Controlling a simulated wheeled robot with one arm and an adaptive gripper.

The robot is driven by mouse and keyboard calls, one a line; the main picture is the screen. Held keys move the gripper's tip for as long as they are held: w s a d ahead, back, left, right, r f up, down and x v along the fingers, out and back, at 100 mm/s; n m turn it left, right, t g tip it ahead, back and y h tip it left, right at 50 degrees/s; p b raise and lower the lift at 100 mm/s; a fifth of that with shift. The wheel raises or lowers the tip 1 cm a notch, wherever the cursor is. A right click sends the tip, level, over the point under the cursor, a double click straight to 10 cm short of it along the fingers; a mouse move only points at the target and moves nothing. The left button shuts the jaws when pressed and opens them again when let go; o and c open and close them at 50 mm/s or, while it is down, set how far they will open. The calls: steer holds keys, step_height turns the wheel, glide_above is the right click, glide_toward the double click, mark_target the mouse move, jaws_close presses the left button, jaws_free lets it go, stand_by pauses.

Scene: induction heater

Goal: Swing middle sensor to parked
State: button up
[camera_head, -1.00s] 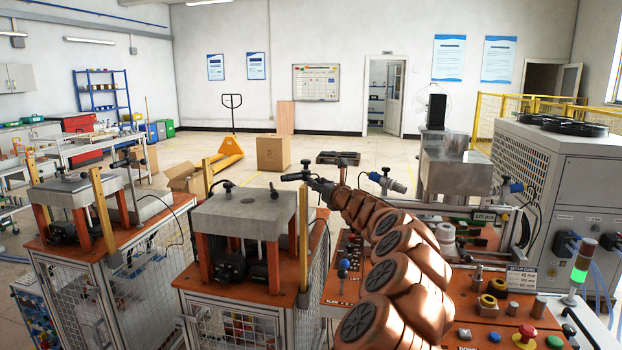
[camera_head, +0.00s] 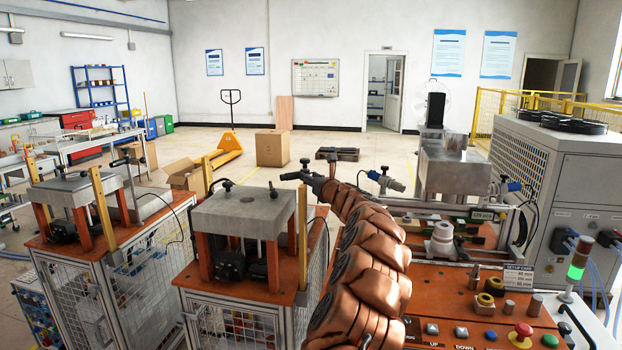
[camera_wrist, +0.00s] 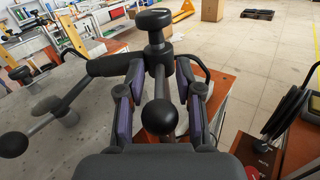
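A black-knobbed post with a sideways black handle (camera_wrist: 115,66) stands between the fingers of my gripper (camera_wrist: 160,112) in the wrist view. The fingers have purple pads and stand apart on both sides of the post, with gaps showing. A black ball sits low between them. In the head view my gripper (camera_head: 318,184) is small, at the far end of my arm, with the black handle (camera_head: 291,176) beside it. A grey sensor-like cylinder with a blue end (camera_head: 392,183) is right of it, and another blue-ended one (camera_head: 512,187) is farther right. I cannot tell which is the middle sensor.
A press with a grey top plate (camera_head: 242,212) stands just left of my arm; another press (camera_head: 75,188) is farther left. An orange control panel (camera_head: 480,305) with buttons lies on the right, beside a signal lamp (camera_head: 577,268). Open floor lies beyond.

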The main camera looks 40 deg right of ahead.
steer(key=shift+c, duration=0.3)
jaws_close()
stand_by(0.3)
